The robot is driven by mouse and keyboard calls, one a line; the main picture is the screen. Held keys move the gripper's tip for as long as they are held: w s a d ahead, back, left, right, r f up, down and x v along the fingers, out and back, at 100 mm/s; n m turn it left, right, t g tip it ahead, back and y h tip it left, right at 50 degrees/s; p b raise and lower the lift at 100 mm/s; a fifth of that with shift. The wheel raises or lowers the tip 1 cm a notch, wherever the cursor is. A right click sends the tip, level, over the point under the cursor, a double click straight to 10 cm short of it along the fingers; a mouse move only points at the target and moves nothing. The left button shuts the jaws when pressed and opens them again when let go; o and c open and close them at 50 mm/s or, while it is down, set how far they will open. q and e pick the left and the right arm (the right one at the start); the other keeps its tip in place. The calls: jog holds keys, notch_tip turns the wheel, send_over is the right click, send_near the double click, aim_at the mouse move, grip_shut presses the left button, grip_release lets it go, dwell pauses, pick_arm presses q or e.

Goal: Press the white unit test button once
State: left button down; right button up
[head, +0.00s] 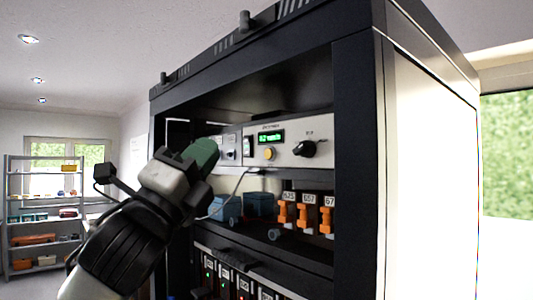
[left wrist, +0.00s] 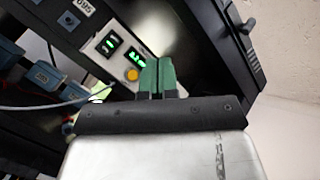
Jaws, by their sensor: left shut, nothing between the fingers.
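The white unit (head: 290,141) sits in the upper part of a black rack. Its front has a lit green display (head: 271,137), a round yellow-orange button (head: 269,154) and a black knob (head: 304,148). My left gripper (head: 203,152) is shut with its green fingers together, in front of the unit's left part and left of the button. In the left wrist view, the shut fingertips (left wrist: 157,68) are close to the yellow button (left wrist: 132,75), which shows just left of them. I cannot tell whether they touch the panel. My right gripper is in neither view.
The black rack (head: 357,180) frames the unit. Below it, a shelf holds blue boxes (head: 260,204) and orange numbered pieces (head: 287,213). A thin pale cable (head: 236,188) hangs in front of the shelf. A grey shelving unit (head: 45,222) stands far left.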

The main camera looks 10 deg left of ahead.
aim_at(266, 136)
pick_arm(q)
jog(key=w+d, duration=0.1)
jog(key=w, duration=0.1)
jog(key=w+d, duration=0.3)
jog(key=shift+w+d+p, duration=0.3)
jog(key=shift+w+p, duration=0.05)
jog(key=shift+w, duration=0.05)
jog(key=shift+w, duration=0.1)
dwell(1.7)
jog(key=shift+w+d, duration=0.25)
jog(key=shift+w+d, duration=0.2)
jog(key=shift+w, duration=0.1)
dwell(0.8)
jog(key=shift+s+a, duration=0.1)
dwell(0.3)
jog(key=shift+s+a, duration=0.35)
jog(key=shift+s, duration=0.15)
jog(key=s+a, duration=0.1)
jog(key=s, duration=0.1)
jog(key=s+a, duration=0.2)
dwell(0.5)
